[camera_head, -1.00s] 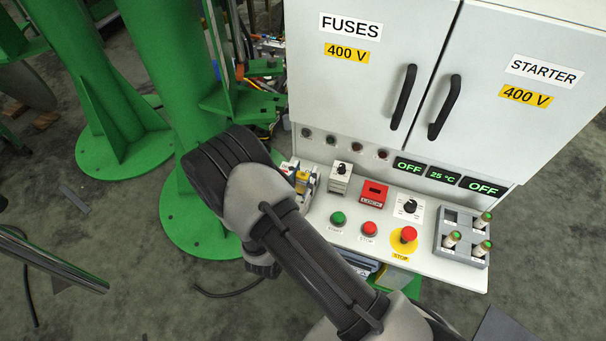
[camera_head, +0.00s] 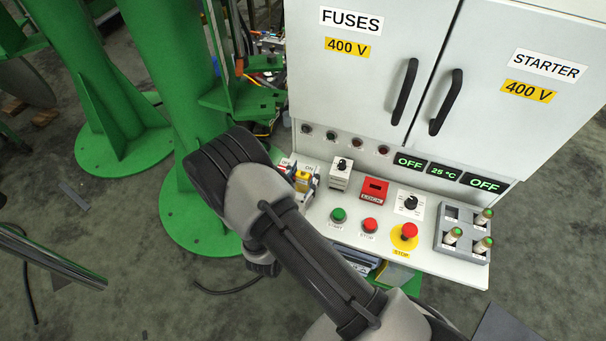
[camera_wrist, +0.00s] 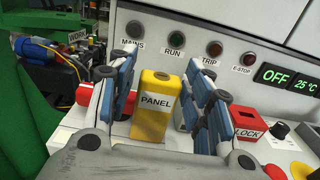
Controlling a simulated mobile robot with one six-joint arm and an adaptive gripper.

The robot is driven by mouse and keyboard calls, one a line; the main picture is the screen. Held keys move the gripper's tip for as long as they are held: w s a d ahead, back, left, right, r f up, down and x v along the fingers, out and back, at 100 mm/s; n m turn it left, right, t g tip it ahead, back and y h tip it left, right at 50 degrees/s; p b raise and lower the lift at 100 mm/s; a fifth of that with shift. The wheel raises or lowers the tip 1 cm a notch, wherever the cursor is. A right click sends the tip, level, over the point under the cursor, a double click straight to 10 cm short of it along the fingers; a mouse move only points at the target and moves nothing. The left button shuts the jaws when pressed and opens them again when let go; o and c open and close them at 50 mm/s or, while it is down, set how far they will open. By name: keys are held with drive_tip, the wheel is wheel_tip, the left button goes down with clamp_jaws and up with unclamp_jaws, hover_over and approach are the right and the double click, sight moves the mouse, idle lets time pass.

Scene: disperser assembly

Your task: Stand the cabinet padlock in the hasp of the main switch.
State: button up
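The cabinet padlock is a yellow block marked PANEL (camera_wrist: 154,108) with a dark round spot on top. It stands upright over the panel in the wrist view, and its yellow top shows in the head view (camera_head: 302,181). Its shackle and the hasp are hidden. My gripper (camera_wrist: 163,85) has its blue-and-grey fingers on either side of the padlock. A narrow gap shows on the right, so it looks open around the block; left contact is unclear. A red part, perhaps the main switch handle (camera_wrist: 84,95), lies behind the left finger.
The red LOCK box (camera_wrist: 246,121) and a rotary switch (camera_head: 341,172) stand to the right. Start and stop buttons (camera_head: 369,225) and a grey rack (camera_head: 463,217) are further right. The cabinet front (camera_head: 385,80) rises behind. A green column (camera_head: 165,80) stands left.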

drive_tip(key=shift+o, duration=0.6)
drive_tip(key=v, duration=1.2)
drive_tip(key=shift+r, duration=0.1)
